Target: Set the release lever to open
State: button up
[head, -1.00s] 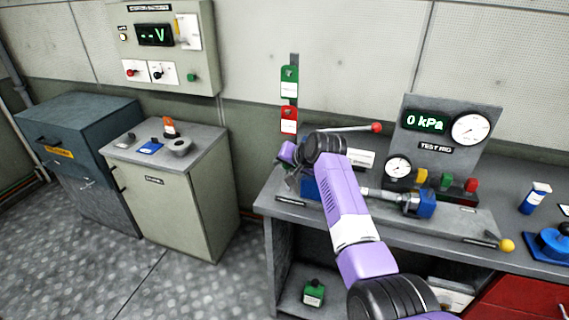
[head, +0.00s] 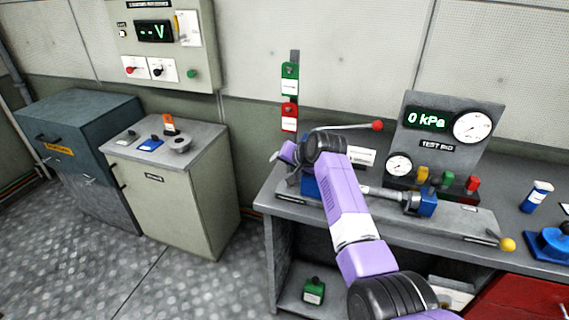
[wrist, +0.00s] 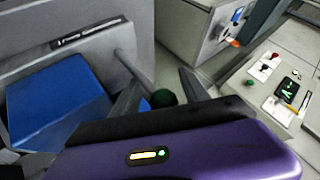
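In the head view my gripper (head: 288,168) is at the left end of the bench rig, partly hidden by my wrist, and the green knob does not show. A lever with a red knob (head: 377,126) points right behind my wrist. A lever with a yellow knob (head: 507,245) is at the bench's right front. No label shows which is the release lever.
The test rig panel (head: 440,118) reads 0 kPa. A blue block (wrist: 55,105) is beside my gripper. A blue fitting (head: 427,203) sits on the bench right of my arm. A grey cabinet (head: 185,205) stands left, with open floor between it and the bench.

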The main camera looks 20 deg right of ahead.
jog(key=shift+r, duration=0.1)
jog(key=shift+s+d+r, duration=0.15)
jog(key=shift+s+r, duration=0.1)
jog(key=shift+r, duration=0.1)
jog(key=v, duration=0.6)
jog(key=shift+s+r+b, duration=0.15)
jog(key=shift+s+b, duration=0.15)
jog(key=shift+s, duration=0.05)
